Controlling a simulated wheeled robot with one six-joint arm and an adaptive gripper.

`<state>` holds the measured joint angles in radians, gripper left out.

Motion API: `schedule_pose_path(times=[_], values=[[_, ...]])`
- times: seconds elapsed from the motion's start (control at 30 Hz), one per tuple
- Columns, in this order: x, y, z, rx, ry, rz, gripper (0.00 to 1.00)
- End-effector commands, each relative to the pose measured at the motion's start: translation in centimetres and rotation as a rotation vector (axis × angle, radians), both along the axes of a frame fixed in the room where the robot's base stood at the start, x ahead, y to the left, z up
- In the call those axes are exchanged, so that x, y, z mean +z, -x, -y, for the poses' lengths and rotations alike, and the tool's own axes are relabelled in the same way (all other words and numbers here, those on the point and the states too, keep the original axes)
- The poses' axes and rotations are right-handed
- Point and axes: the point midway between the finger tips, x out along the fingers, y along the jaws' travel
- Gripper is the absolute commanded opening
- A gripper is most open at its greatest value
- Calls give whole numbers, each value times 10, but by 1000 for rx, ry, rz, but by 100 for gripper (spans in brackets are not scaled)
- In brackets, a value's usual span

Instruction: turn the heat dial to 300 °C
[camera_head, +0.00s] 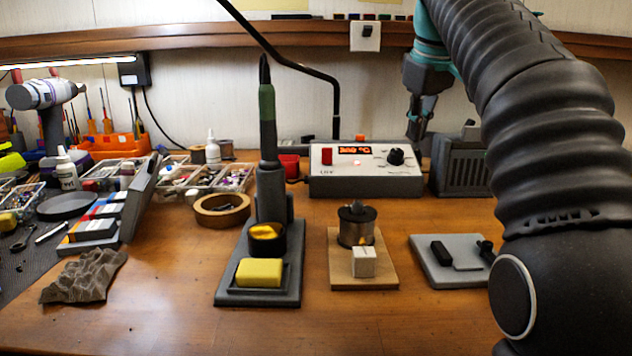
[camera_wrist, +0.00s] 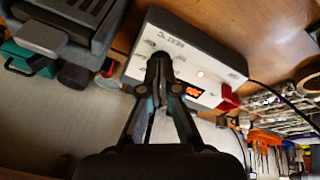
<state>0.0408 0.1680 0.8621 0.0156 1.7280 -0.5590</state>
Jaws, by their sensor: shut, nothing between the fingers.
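The grey-white soldering station (camera_head: 365,180) stands at the back of the bench; it also shows upside down in the wrist view (camera_wrist: 205,47). The black heat dial (camera_head: 396,157) is on the right of its front. A red-lit display (camera_head: 355,150) sits left of the dial; its digits are too small to read surely. My gripper (camera_head: 413,136) is shut and empty, pointing down just right of and above the dial in the head view.
A dark vented box (camera_head: 460,168) stands close right of the station. A red switch (camera_head: 327,156) is on the station's left. In front stand the iron's stand (camera_head: 260,300), a solder spool (camera_head: 356,228) and a grey tray (camera_head: 430,270). Bare bench lies between them.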

Motion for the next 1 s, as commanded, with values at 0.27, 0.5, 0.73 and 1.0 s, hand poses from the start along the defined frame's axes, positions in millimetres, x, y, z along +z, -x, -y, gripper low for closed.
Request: schedule_pose_path(times=[0.27, 0.5, 0.73, 1.0], values=[[9, -2, -3, 1, 0, 0, 0], [-10, -8, -3, 0, 0, -2, 0], [-39, -19, -3, 0, 0, -2, 0], [-54, -26, -3, 0, 0, -1, 0]])
